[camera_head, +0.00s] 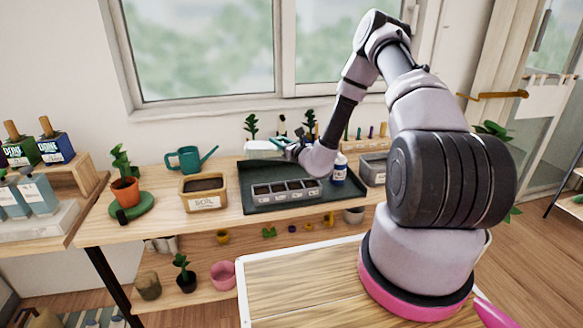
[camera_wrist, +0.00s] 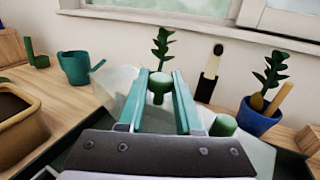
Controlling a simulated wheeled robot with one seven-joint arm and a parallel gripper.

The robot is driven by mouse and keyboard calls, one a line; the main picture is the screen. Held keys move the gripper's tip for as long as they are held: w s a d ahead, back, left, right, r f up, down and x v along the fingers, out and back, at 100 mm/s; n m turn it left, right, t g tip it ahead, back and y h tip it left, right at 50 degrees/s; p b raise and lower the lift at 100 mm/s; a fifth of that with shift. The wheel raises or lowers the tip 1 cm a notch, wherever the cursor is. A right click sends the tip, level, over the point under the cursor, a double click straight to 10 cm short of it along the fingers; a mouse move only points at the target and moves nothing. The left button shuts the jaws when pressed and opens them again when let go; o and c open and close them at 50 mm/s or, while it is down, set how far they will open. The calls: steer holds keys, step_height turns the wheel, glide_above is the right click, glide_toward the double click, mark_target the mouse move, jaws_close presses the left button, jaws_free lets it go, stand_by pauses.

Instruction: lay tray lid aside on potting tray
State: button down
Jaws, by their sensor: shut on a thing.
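The tray lid (camera_head: 262,148) is a pale, see-through cover near the back of the dark green potting tray (camera_head: 333,196). My gripper (camera_head: 285,143) is shut on the lid. In the wrist view the teal fingers of my gripper (camera_wrist: 158,100) reach over the pale lid (camera_wrist: 122,80), and their exact grip on it is partly hidden. I cannot tell whether the lid touches the potting tray. A grey seedling tray (camera_head: 286,195) with several soil-filled cells sits uncovered at the front of the potting tray.
A soil box (camera_head: 204,199) and a teal watering can (camera_head: 188,158) stand left of the potting tray. A white and blue bottle (camera_head: 340,170) stands at its right side. Small plants, including one in a blue pot (camera_wrist: 257,118), stand behind, below the window.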

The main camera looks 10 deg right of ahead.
steer(key=shift+f, duration=3.4)
steer(key=shift+f, duration=0.5)
steer(key=shift+f, duration=0.1)
